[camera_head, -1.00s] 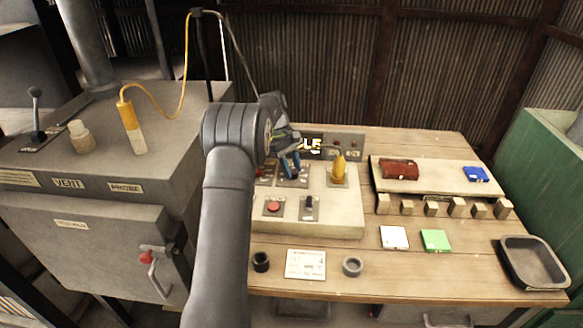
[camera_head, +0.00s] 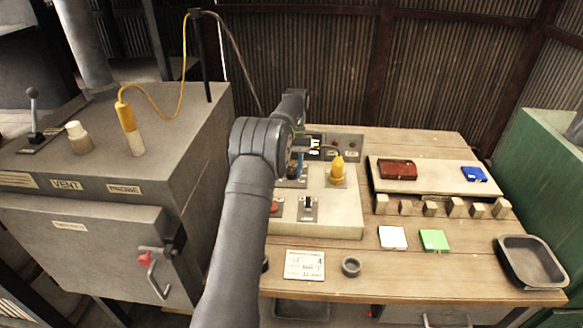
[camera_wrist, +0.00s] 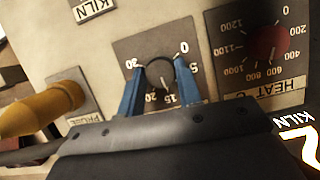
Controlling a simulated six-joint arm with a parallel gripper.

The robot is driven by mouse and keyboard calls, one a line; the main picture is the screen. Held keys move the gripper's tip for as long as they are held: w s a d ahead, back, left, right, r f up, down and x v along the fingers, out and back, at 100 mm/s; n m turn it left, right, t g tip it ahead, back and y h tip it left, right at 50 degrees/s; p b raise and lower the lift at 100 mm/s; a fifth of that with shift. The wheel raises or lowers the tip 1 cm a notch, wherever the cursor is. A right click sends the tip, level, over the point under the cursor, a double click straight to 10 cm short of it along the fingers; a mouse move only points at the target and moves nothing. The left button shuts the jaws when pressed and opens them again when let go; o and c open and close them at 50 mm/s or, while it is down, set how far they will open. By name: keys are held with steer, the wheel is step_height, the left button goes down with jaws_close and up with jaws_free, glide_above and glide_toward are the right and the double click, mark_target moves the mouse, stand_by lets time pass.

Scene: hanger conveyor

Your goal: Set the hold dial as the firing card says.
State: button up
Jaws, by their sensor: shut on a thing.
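The hold dial (camera_wrist: 160,76) shows in the wrist view as a dark round knob on a grey plate, with numbers around it. My gripper (camera_wrist: 158,67) has its two blue fingers shut on the knob, one on each side. The knob's pointer and exact setting are hard to read, as my gripper covers the lower part.
The heat dial (camera_wrist: 267,42), with a red knob, sits right beside the held dial. A yellow handle (camera_wrist: 40,108) stands on the other side. A rocker switch (camera_head: 308,203) is on the panel. A grey ring (camera_head: 351,266) lies right of the card.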

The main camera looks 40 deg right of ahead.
steer(key=m+t, duration=0.1)
steer(key=m, duration=0.2)
steer(key=m+t+y, duration=0.1)
steer(key=m, duration=0.2)
steer(key=shift+s+d+m, duration=0.1)
steer(key=shift+s+m, duration=0.1)
steer(key=shift+m, duration=0.1)
steer(key=m+t, duration=0.1)
steer(key=m, duration=0.2)
steer(key=m+t, duration=0.1)
steer(key=m, duration=0.2)
steer(key=shift+s+t, duration=0.2)
steer(key=shift+t, duration=0.1)
steer(key=m+t, duration=0.1)
steer(key=m, duration=0.2)
steer(key=m+t+h, duration=0.1)
steer(key=m, duration=0.2)
steer(key=shift+s+a+m+h, duration=0.1)
steer(key=shift+a+m+h, duration=0.1)
steer(key=shift+m+h, duration=0.1)
steer(key=m+h, duration=0.1)
steer(key=m, duration=0.1)
steer(key=m+h, duration=0.1)
steer(key=m, duration=0.2)
steer(key=shift+a+m+t, duration=0.1)
steer(key=shift+m+t, duration=0.2)
steer(key=shift+t, duration=0.1)
steer(key=o, duration=1)
steer(key=shift+r, duration=0.1)
